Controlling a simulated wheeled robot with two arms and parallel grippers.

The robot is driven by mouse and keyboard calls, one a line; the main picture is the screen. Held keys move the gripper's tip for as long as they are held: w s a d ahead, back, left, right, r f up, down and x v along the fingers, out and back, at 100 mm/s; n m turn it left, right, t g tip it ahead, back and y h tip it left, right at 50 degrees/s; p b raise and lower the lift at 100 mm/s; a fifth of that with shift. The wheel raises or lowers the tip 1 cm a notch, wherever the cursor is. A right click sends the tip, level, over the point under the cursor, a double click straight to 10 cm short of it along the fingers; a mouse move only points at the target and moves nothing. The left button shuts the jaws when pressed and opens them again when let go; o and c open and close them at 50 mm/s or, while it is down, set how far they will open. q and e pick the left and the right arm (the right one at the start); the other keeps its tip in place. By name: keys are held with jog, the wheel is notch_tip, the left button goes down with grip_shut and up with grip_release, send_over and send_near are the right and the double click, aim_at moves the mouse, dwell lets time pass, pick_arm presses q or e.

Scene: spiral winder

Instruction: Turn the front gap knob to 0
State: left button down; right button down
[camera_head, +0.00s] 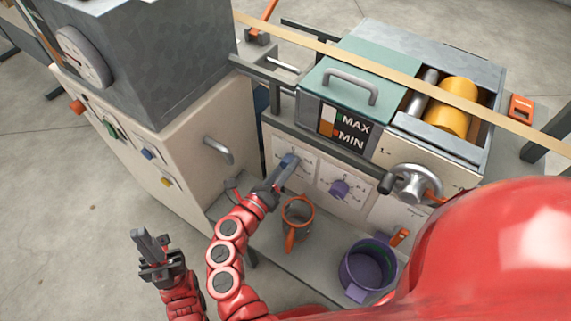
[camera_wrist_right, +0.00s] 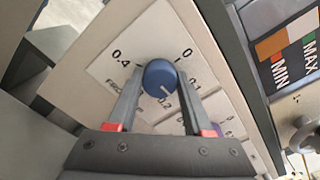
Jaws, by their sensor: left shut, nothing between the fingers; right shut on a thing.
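The blue front gap knob (camera_wrist_right: 159,76) sits on a white dial plate marked 0, 0.2 and 0.4 in the right wrist view. The small light mark on the knob points toward the lower right, near the 0.2 label. The plate lettering is partly hidden. My right gripper (camera_wrist_right: 158,92) is shut on the knob, one finger on each side. In the head view my right gripper (camera_head: 284,167) reaches the knob on the left dial plate (camera_head: 305,165) of the cream panel. My left gripper (camera_head: 148,246) is shut and empty at lower left, away from the machine.
A purple knob (camera_head: 340,188) sits on the dial plate to the right. Below stand an orange mug (camera_head: 297,212) and a purple pot (camera_head: 367,267) on a grey shelf. A metal handwheel (camera_head: 415,184) juts out at right. A grey handle (camera_head: 218,150) sticks out at left.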

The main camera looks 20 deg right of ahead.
jog(key=n+p, duration=0.2)
jog(key=n, duration=0.2)
jog(key=shift+r+n, duration=0.1)
jog(key=shift+n, duration=0.3)
jog(key=n+p, duration=0.3)
jog(key=n, duration=0.1)
jog(key=shift+n, duration=0.3)
jog(key=n+p, duration=0.3)
jog(key=n, duration=0.1)
jog(key=n+p, duration=0.1)
jog(key=n, duration=0.2)
jog(key=shift+f+n+p, duration=0.2)
jog(key=shift+n+p, duration=0.4)
jog(key=shift+n, duration=0.1)
jog(key=shift+c, duration=1.5)
grip_release()
